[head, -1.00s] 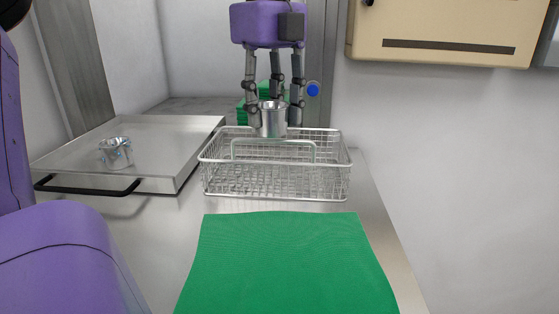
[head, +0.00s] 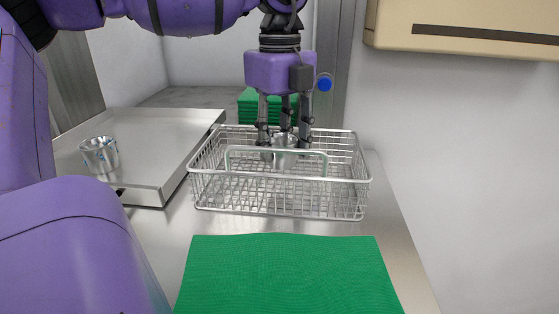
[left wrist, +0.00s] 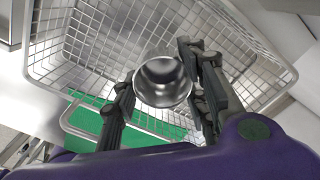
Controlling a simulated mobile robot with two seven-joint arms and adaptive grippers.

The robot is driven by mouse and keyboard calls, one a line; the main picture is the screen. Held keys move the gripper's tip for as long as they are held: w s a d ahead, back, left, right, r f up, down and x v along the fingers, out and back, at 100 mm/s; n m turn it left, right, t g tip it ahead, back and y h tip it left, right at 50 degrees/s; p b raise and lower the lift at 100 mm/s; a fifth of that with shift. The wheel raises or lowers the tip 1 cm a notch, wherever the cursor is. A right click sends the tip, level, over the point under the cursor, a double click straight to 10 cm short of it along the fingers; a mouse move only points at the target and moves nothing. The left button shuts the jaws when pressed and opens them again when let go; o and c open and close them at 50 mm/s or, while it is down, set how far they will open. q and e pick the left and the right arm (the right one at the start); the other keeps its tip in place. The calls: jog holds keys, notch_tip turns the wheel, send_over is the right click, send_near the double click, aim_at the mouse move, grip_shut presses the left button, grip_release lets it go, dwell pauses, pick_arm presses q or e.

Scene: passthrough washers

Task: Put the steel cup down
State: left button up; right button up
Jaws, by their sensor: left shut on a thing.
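The steel cup (head: 285,160) is a small shiny cup, upright inside the wire basket (head: 330,192), behind its handle. My left gripper (head: 284,143) points straight down and is shut on the cup, its dark fingers around the sides. In the left wrist view the cup (left wrist: 162,84) sits between the fingers of my left gripper (left wrist: 158,75), with its open mouth facing the camera and the basket mesh (left wrist: 85,50) below. I cannot tell whether the cup's base touches the basket floor. My right gripper is not in view.
A second steel cup (head: 100,155) with blue marks stands on a steel tray (head: 160,150) at the left. A green mat (head: 290,275) lies in front of the basket. Green stacked items (head: 248,112) stand behind it. A beige wall box (head: 465,22) hangs at the upper right.

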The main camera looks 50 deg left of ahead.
aim_at(280, 161)
pick_arm(q)
jog(key=shift+f, duration=2.3)
jog(key=o, duration=1.2)
jog(key=shift+c, duration=0.2)
jog(key=shift+r, duration=0.15)
notch_tip(280, 161, up, 12)
